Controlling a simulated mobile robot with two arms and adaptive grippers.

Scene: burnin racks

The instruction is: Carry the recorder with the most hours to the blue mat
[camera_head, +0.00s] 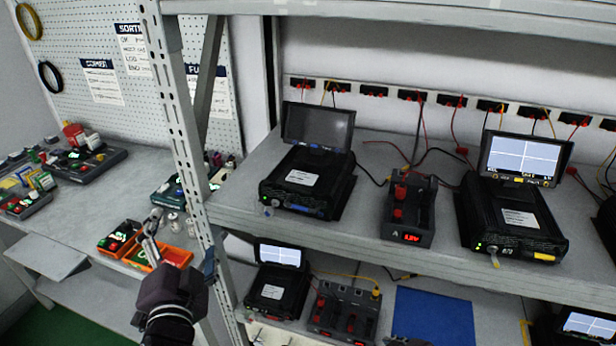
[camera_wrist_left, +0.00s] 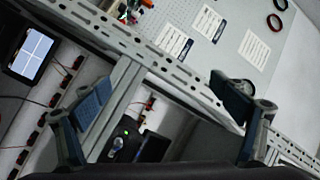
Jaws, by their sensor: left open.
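Black recorders with tilt-up screens stand on the rack. On the upper shelf, the left recorder (camera_head: 310,190) has a dark screen and the right recorder (camera_head: 515,220) a lit one. A smaller-looking recorder (camera_head: 278,290) with a lit screen stands on the lower shelf, and another (camera_head: 580,325) is cut off at bottom right. Hour readings are too small to read. The blue mat (camera_head: 433,317) lies bare on the lower shelf. My left gripper (camera_head: 181,240) is open and empty by the rack's left post; its spread fingers also show in the left wrist view (camera_wrist_left: 160,108).
The perforated upright post (camera_head: 180,120) stands beside my left gripper. Red-lit units (camera_head: 408,210) (camera_head: 343,312) and loose cables sit between the recorders. A side bench (camera_head: 90,215) at left holds orange bins (camera_head: 120,238) and small devices.

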